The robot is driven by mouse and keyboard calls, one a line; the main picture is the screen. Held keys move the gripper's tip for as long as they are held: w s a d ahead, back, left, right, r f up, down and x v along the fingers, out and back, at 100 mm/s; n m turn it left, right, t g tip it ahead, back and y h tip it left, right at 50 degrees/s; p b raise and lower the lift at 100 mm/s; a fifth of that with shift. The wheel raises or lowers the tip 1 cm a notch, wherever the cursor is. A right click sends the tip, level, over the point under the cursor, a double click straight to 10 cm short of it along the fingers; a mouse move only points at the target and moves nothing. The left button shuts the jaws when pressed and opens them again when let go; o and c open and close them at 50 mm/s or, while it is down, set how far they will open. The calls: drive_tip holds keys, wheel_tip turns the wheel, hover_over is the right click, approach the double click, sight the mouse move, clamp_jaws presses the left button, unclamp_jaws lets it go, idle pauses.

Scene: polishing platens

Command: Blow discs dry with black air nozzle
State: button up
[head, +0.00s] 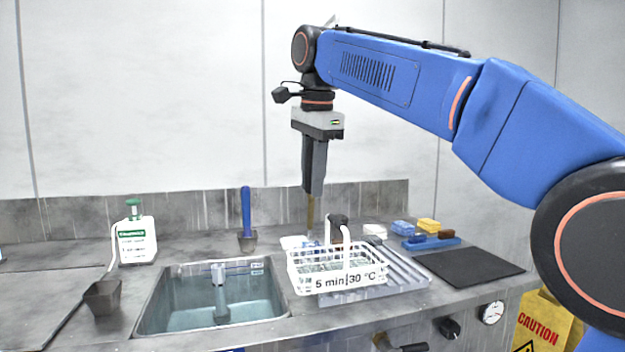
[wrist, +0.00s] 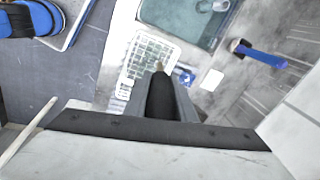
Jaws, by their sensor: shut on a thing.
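My gripper (head: 313,190) is shut and points straight down above the back of the counter. In the wrist view, its fingers (wrist: 162,98) close on the black air nozzle (wrist: 160,102), whose brass tip points away from the camera. The brass tip (head: 310,212) also shows below the fingers in the head view. A white wire basket (head: 312,268) labelled "5 min 30 °C" stands on the draining board, in front of and below the nozzle. The basket also shows in the wrist view (wrist: 150,55), left of the tip. I cannot make out discs in it.
A water-filled sink (head: 175,310) lies left of the basket. Behind it stands a blue-handled tool (head: 246,215). A white bottle (head: 136,240) and dark cup (head: 103,298) stand left. A black mat (head: 470,267), blue brush (head: 432,242) and sponges (head: 428,225) lie right.

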drive_tip(key=shift+r, duration=2.55)
